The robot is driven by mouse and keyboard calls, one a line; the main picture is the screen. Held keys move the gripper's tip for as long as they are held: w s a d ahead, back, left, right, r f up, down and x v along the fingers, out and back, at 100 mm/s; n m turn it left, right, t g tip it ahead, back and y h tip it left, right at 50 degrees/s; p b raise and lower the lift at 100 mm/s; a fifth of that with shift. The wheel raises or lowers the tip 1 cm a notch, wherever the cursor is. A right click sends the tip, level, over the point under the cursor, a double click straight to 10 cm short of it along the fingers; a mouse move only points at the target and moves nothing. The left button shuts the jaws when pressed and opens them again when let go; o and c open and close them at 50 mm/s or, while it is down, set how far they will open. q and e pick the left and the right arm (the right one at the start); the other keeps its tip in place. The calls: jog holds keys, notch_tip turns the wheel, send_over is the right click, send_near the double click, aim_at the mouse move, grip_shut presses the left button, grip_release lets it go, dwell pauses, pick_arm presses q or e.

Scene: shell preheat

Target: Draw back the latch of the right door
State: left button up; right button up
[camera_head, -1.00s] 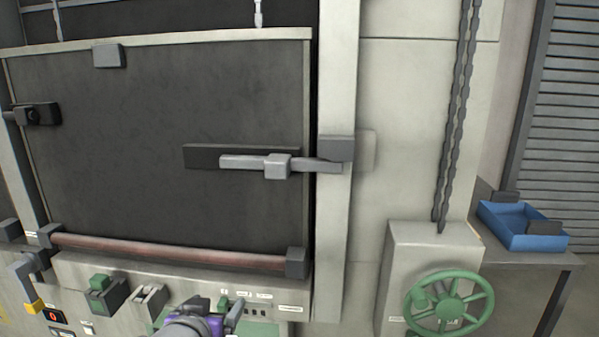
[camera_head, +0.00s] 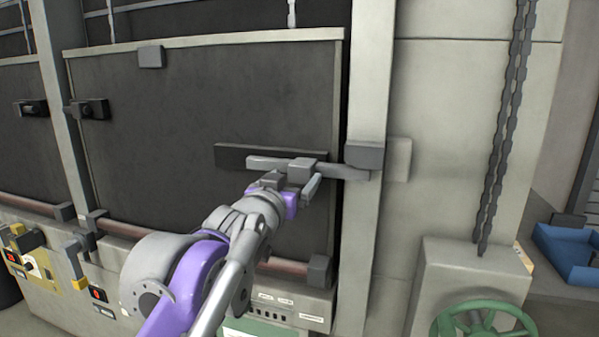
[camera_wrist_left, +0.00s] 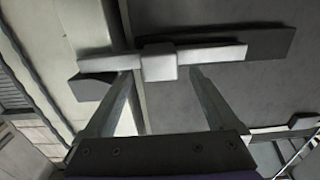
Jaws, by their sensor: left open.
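The right door (camera_head: 170,110) is a dark panel in a pale frame. Its latch is a light grey bar (camera_head: 262,163) on a dark backing plate (camera_head: 228,155). The bar's right end lies at a grey keeper (camera_head: 365,156) on the door post. A square knob (camera_head: 302,168) sits midway on the bar. My left gripper (camera_head: 294,182) is open in front of the knob. In the left wrist view, the knob (camera_wrist_left: 158,66) lies between the lines of the two open fingers (camera_wrist_left: 160,88), near their tips. Contact cannot be told. My right gripper is not in view.
A reddish rail (camera_head: 290,266) runs along the door's bottom, above a control panel (camera_head: 290,306). A chain (camera_head: 505,130) hangs at the right above a box with a green handwheel (camera_head: 484,325). A blue tray (camera_head: 570,252) stands at the far right.

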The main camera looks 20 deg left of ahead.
aim_at(299, 173)
pick_arm(q)
jog(key=shift+w+d, duration=0.1)
jog(key=shift+w, duration=1.75)
grip_shut()
